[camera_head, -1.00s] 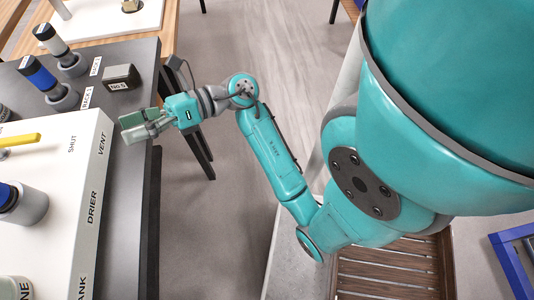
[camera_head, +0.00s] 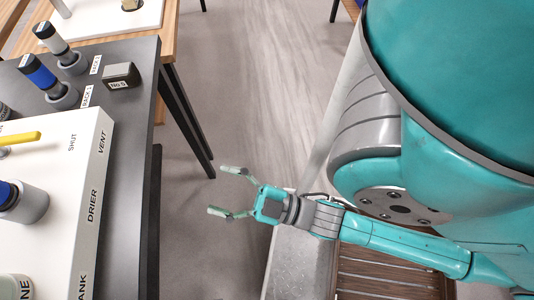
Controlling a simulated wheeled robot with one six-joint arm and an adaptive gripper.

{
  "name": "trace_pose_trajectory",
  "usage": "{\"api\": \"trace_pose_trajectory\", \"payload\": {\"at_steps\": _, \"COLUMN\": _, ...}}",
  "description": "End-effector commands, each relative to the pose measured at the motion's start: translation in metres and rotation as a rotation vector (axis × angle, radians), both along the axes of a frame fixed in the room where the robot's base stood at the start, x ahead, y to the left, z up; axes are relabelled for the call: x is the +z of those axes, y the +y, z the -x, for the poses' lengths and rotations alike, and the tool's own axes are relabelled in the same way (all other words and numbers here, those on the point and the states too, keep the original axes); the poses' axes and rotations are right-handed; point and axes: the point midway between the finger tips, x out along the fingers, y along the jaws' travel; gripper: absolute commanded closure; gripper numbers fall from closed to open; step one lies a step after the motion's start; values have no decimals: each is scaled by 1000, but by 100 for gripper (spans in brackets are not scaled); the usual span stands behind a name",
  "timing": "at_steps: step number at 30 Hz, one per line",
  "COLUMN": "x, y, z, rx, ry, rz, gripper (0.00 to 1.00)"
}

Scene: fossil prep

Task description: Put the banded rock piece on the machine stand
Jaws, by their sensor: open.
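My gripper (camera_head: 223,190) is open and empty in the head view. It hangs over the grey floor, to the right of the dark table, with its fingers pointing left. I cannot make out a banded rock piece in this view. A white board or stand with a beige piece (camera_head: 131,4) on it is cut off at the top left; I cannot tell whether this is the machine stand or the rock.
A dark table (camera_head: 130,150) at left holds a white drier box (camera_head: 97,190) with a yellow handle (camera_head: 20,138). A blue-banded tool (camera_head: 38,72), a black-and-white one (camera_head: 52,40) and a grey block (camera_head: 121,76) labelled No 5 stand behind. A slatted wooden surface (camera_head: 385,270) lies at lower right.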

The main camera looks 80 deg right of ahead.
Motion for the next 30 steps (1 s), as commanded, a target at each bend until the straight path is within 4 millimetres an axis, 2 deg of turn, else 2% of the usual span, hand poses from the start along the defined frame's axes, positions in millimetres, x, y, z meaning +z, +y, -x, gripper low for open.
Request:
{"api": "trace_pose_trajectory", "payload": {"at_steps": 1, "x": -16, "y": 2, "z": 15, "rx": 12, "ry": 86, "rz": -77, "gripper": 23}}
{"api": "trace_pose_trajectory", "payload": {"at_steps": 6, "x": -58, "y": 3, "z": 57, "rx": 21, "ry": 322, "rz": -296, "gripper": 23}}
{"api": "trace_pose_trajectory", "payload": {"at_steps": 12, "x": -83, "y": 5, "z": 87, "rx": 18, "ry": 476, "rz": -423, "gripper": 23}}
{"api": "trace_pose_trajectory", "payload": {"at_steps": 30, "x": -86, "y": 5, "z": 91, "rx": 16, "ry": 496, "rz": -439, "gripper": 23}}
